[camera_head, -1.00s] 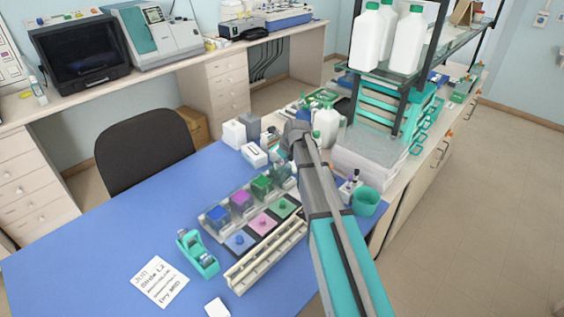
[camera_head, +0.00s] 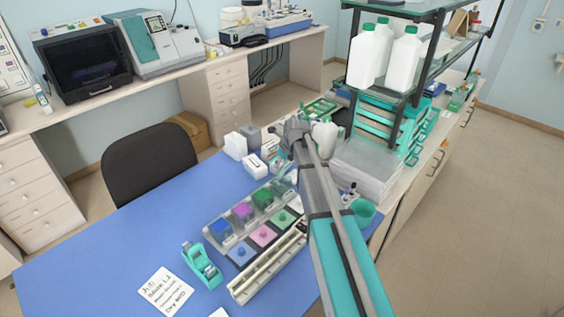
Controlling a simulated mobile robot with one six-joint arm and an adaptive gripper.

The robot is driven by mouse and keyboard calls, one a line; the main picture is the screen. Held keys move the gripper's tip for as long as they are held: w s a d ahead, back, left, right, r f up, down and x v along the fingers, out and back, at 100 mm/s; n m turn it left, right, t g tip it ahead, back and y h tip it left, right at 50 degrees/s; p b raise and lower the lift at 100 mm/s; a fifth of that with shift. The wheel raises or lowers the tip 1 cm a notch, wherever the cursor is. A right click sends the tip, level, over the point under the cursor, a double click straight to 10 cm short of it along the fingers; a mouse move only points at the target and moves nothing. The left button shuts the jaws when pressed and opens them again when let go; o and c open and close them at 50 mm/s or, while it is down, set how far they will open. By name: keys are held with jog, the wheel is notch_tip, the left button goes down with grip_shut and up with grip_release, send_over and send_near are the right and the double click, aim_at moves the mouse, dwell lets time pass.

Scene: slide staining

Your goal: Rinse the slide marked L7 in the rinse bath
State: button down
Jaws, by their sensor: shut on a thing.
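My arm reaches up from the bottom right across the staining row, its wrist (camera_head: 298,132) over the far end. My gripper (camera_head: 283,168) is small and mostly hidden there, shut on a thin thing that I take for a slide; its mark cannot be read. Blue (camera_head: 220,230), purple (camera_head: 243,212) and green (camera_head: 262,197) staining jars stand in a row. The rinse bath cannot be told apart; the row's far end is partly covered by my arm. A cream slide rack (camera_head: 240,290) lies in front of the jars, its far end behind my arm.
Blue, pink (camera_head: 263,233) and green lids lie between jars and rack. A teal tape dispenser (camera_head: 201,264) and handwritten note (camera_head: 166,291) lie at left. White boxes (camera_head: 235,145) and a teal cup (camera_head: 362,211) stand nearby. The blue table (camera_head: 120,235) is clear at left.

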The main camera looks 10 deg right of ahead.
jog(key=shift+r+p, duration=1.2)
jog(key=shift+r, duration=0.3)
